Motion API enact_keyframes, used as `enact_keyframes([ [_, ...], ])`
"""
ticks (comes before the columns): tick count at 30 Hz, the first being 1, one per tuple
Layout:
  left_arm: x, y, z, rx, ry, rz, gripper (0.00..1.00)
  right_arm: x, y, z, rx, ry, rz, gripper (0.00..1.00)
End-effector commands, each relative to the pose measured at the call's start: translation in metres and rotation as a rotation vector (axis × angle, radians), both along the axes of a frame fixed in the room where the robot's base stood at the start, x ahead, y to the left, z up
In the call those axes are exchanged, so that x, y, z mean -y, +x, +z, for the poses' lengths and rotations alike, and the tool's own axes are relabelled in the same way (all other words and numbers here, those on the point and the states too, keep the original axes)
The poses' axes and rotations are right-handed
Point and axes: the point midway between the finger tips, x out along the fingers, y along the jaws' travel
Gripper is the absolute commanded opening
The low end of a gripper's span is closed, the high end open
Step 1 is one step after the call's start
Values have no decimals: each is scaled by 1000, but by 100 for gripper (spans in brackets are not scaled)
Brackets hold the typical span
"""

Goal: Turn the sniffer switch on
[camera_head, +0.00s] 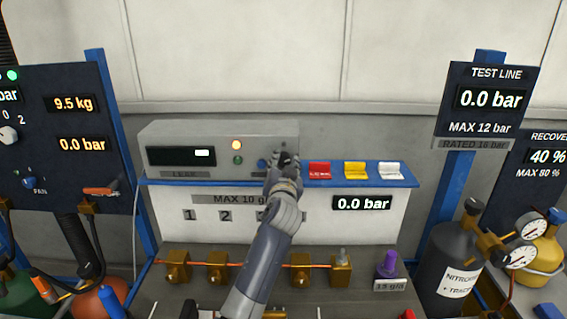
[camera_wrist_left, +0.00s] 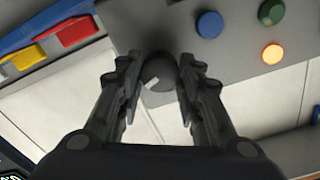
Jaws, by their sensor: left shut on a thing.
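The grey sniffer box (camera_head: 215,133) stands on the back shelf, with a dark display, a lit orange lamp (camera_head: 236,145), a green button (camera_head: 238,160) and a blue button (camera_head: 262,163) on its front. My left gripper (camera_head: 285,160) is at the right end of this front and hides the switch in the head view. In the left wrist view, a round dark knob (camera_wrist_left: 160,72) with a short pale mark, the sniffer switch, sits between the two fingers, which are shut on it. The mark points to the lower left there. My right gripper is not in view.
Red (camera_head: 319,170), yellow (camera_head: 355,170) and white (camera_head: 390,170) switches sit on the blue ledge (camera_head: 400,180) just right of my gripper. Brass valves (camera_head: 217,268) line a copper pipe below. A nitrogen cylinder (camera_head: 452,265) stands at right.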

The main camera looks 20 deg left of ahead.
Motion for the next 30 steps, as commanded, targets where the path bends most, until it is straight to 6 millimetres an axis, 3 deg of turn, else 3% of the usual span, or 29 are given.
enact_keyframes([
  [1, 0, 0, 8, 1, 44, -1, 10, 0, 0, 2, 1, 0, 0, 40],
  [15, 0, 1, 9, -73, 312, 1, 10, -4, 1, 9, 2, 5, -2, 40],
  [30, 1, 1, 9, -86, 360, 1, 10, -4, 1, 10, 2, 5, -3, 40],
])
